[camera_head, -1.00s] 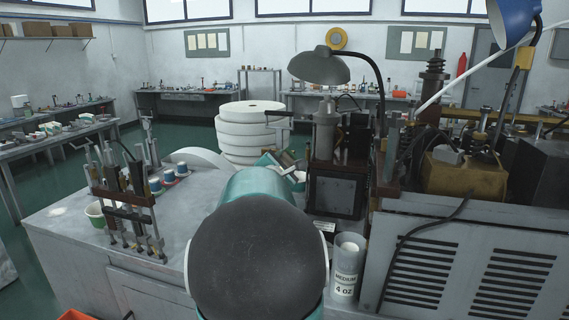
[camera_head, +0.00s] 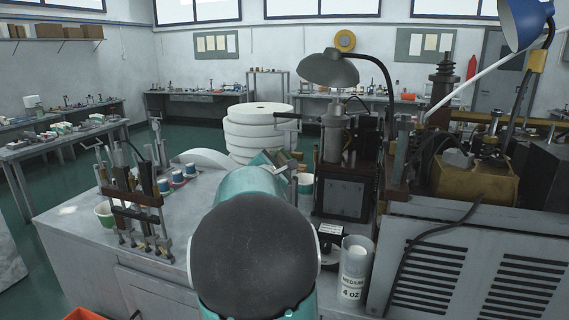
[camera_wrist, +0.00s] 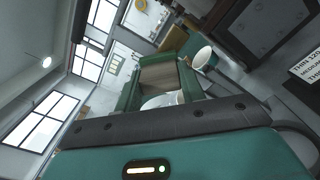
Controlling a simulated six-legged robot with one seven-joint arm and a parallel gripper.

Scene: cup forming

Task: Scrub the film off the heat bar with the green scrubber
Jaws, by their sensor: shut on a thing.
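My gripper (camera_wrist: 160,85) is at the far end of my teal arm, low over the bench. In the wrist view its green fingers frame a flat brownish face with a green edge, which I take to be the green scrubber (camera_wrist: 166,60). In the head view the gripper end shows small beyond my arm, and the arm hides part of it. I cannot pick out the heat bar for certain; the dark forming machine (camera_head: 344,196) stands just right of the gripper. No contact between scrubber and machine can be made out.
A cup (camera_head: 305,183) stands between gripper and machine; it also shows in the wrist view (camera_wrist: 203,57). White rolls (camera_head: 258,130) are stacked behind. A tool rack (camera_head: 138,205) and blue-banded cups (camera_head: 177,177) are left. A clear "4 oz" container (camera_head: 355,268) stands front right.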

